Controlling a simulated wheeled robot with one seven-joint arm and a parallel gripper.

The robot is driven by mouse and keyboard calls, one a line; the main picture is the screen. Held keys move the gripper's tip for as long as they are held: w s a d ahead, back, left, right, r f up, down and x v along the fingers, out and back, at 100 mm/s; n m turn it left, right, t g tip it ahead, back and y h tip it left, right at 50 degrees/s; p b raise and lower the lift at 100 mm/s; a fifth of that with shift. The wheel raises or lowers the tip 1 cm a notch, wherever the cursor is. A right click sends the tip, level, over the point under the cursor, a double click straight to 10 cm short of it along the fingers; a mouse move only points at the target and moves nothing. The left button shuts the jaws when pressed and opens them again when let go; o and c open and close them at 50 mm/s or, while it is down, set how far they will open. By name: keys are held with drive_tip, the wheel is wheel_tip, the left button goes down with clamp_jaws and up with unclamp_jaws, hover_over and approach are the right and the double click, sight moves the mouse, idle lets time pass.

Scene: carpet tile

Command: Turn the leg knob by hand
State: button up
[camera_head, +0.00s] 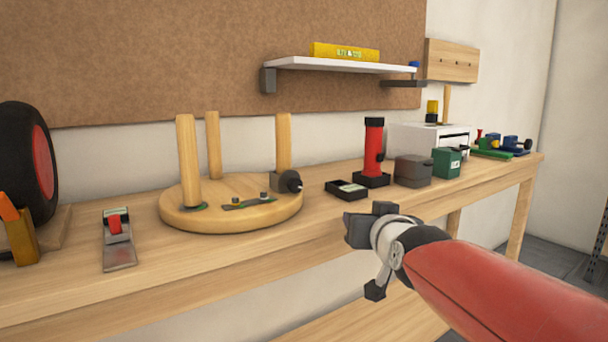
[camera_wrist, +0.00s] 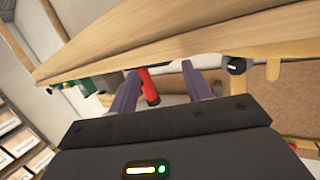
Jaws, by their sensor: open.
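An upturned round wooden stool (camera_head: 229,217) with several upright legs lies on the workbench in the head view. A black knob (camera_head: 291,181) sits at the base of its right leg (camera_head: 283,140). A dark round knob, seemingly the same one, shows in the wrist view (camera_wrist: 236,66), right of the fingers. My gripper (camera_head: 368,258) is open and empty in front of the bench edge, to the right of and below the knob, apart from it. Both fingers show in the wrist view (camera_wrist: 160,85), with a red torch (camera_wrist: 149,88) visible between them.
The workbench (camera_head: 150,285) carries a tilted wheel (camera_head: 24,160) and a metal tool with a red part (camera_head: 116,224) at left. A black tray (camera_head: 346,190), red torch (camera_head: 374,148), and grey and green boxes stand right of the stool. A shelf (camera_head: 340,66) hangs above.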

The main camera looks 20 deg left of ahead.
drive_tip(key=s+a+r+n+y+p, duration=0.1)
drive_tip(key=a+r+n+y+p, duration=0.2)
drive_tip(key=a+r, duration=0.1)
drive_tip(key=n+g+y, duration=0.1)
drive_tip(key=n+y, duration=0.1)
drive_tip(key=y, duration=0.1)
approach(297, 186)
drive_tip(key=x, duration=0.8)
drive_tip(key=shift+w+a+p, duration=0.25)
drive_tip(key=shift+w+p, duration=0.05)
drive_tip(key=shift+p, duration=0.1)
drive_tip(key=c, duration=0.9)
drive_tip(key=m+p, duration=0.1)
drive_tip(key=p, duration=0.2)
drive_tip(key=shift+r, duration=0.35)
drive_tip(key=shift+c, duration=0.2)
drive_tip(key=m, duration=0.3)
drive_tip(key=shift+f+g, duration=0.3)
